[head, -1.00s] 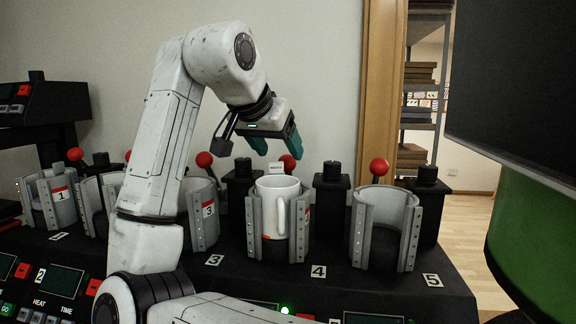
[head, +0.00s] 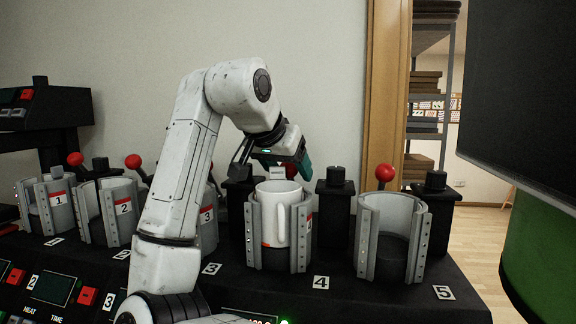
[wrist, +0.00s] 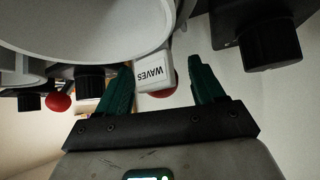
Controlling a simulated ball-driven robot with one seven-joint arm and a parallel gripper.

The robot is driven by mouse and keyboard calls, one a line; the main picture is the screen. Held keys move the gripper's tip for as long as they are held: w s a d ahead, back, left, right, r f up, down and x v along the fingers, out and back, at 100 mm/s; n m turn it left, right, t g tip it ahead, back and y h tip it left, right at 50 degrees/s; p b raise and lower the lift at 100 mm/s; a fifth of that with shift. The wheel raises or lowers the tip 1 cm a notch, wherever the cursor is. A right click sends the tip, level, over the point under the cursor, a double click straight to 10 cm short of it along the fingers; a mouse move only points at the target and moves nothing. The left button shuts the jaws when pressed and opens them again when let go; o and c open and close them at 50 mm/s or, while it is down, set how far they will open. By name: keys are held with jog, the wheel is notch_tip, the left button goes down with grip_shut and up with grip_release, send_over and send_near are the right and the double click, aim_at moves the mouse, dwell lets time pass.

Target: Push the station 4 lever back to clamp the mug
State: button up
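The white mug (head: 272,232) stands upright in the grey station 4 clamp (head: 254,236), above the label 4 (head: 321,282). The red ball of the station 4 lever (head: 291,170) is behind the mug and partly hidden by my gripper (head: 285,169). My gripper is open, with its green fingers low above the back of the clamp. In the wrist view, the fingers (wrist: 160,68) stand apart. A white tag reading WAVES (wrist: 153,74) lies between them in the picture. A sliver of red ball (wrist: 177,78) shows behind the tag. I cannot tell whether a finger touches the lever.
The empty station 5 clamp (head: 419,236) stands to the right, with its red lever ball (head: 385,172) upright behind. Dark posts with knobs (head: 335,200) flank station 4. Station 3's clamp (head: 206,230) is partly behind my arm. A dark screen (head: 520,90) is at the right edge.

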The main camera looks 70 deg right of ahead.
jog(key=c, duration=0.7)
jog(key=shift+d+r+p, duration=0.3)
jog(key=shift+p, duration=0.25)
jog(key=shift+c, duration=0.2)
jog(key=shift+w+d+r+p, duration=0.1)
jog(key=shift+d+r+p, duration=0.15)
jog(key=shift+d+p, duration=0.3)
jog(key=shift+w+d+r+p, duration=0.1)
jog(key=shift+d+r+p, duration=0.15)
jog(key=shift+d+p, duration=0.25)
jog(key=shift+d, duration=0.1)
